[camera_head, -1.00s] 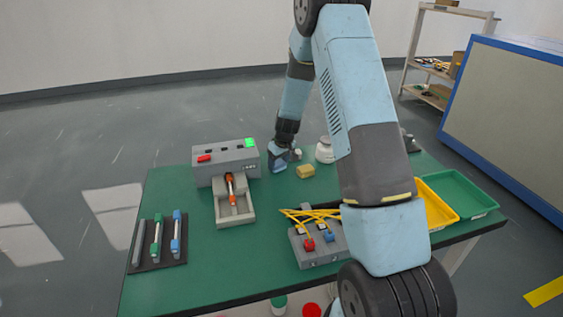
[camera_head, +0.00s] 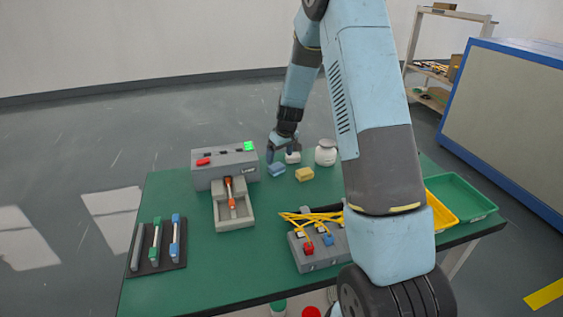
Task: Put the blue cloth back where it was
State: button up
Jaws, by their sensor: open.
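The blue cloth (camera_head: 277,171) is a small folded block lying on the green table (camera_head: 200,270), just right of the grey machine and left of a yellow cloth (camera_head: 304,174). My gripper (camera_head: 281,156) is open and empty, pointing down just above and behind the blue cloth. It looks apart from the cloth, though the gap is small in this view.
A white jar (camera_head: 325,153) stands behind the yellow cloth. The grey machine (camera_head: 224,165) with a tray is at left. A grey block with yellow cables (camera_head: 318,246) is in front. Green (camera_head: 462,203) and yellow bins are at right. A dark rack holds tools at front left.

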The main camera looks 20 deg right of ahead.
jog(key=s+a+r+m+t, duration=0.1)
jog(key=s+r, duration=0.9)
jog(key=r, duration=0.3)
jog(key=s+r+m, duration=0.1)
jog(key=s+r, duration=0.8)
jog(key=r, duration=0.4)
jog(key=s+r+m, duration=0.1)
jog(key=s+r, duration=0.1)
jog(key=s, duration=0.9)
jog(key=s+d+r+m+t+h, duration=0.1)
jog(key=s+r, duration=0.2)
jog(key=s, duration=0.7)
jog(key=shift+s+d+t, duration=0.25)
jog(key=shift+s+t, duration=0.05)
jog(key=shift+s, duration=0.1)
